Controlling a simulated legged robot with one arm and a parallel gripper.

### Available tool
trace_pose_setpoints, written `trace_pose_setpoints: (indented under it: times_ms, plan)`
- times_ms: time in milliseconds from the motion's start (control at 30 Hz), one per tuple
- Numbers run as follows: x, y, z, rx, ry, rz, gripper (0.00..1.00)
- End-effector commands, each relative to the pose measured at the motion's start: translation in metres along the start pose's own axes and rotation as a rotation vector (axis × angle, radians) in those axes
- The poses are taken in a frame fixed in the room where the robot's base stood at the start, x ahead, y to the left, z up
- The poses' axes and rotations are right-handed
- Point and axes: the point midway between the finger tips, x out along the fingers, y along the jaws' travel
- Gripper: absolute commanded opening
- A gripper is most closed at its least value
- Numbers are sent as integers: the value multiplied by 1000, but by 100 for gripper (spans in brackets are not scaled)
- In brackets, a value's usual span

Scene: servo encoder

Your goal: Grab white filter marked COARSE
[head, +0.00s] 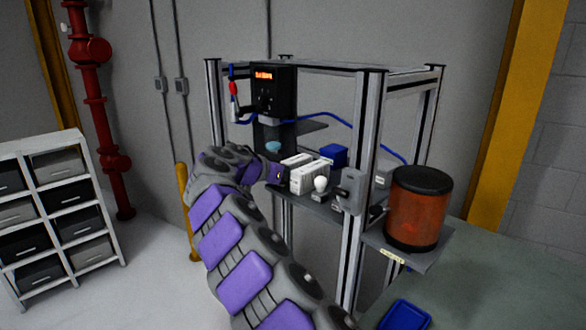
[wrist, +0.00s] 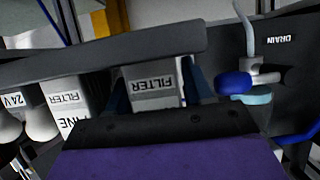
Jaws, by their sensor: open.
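In the wrist view, a white box (wrist: 153,80) marked FILTER stands between the two dark blue fingers of my gripper (wrist: 156,88). The fingers are open, one on each side of it; I cannot tell if they touch it. The word COARSE is not readable, as a dark part of my gripper hides the box's lower part. A second white filter (wrist: 66,98), with FINE partly showing, stands to its left, outside the fingers. In the head view, white boxes (head: 312,176) sit on the rack shelf, just right of my gripper (head: 280,173).
A blue valve handle (wrist: 234,83) is close right of the fingers, by the DRAIN label. Rack posts (head: 362,190) and an orange drum (head: 416,212) stand right of my arm.

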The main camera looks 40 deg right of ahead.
Motion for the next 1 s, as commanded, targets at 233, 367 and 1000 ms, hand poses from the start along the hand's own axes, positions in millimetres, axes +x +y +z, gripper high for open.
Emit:
trace_pose_setpoints:
  times_ms: [233,367,1000]
  plan:
    - [-2,0,0,0,2,-1,42]
    - [-3,0,0,0,3,-1,30]
    - [-5,-1,-9,1,2,-3,11]
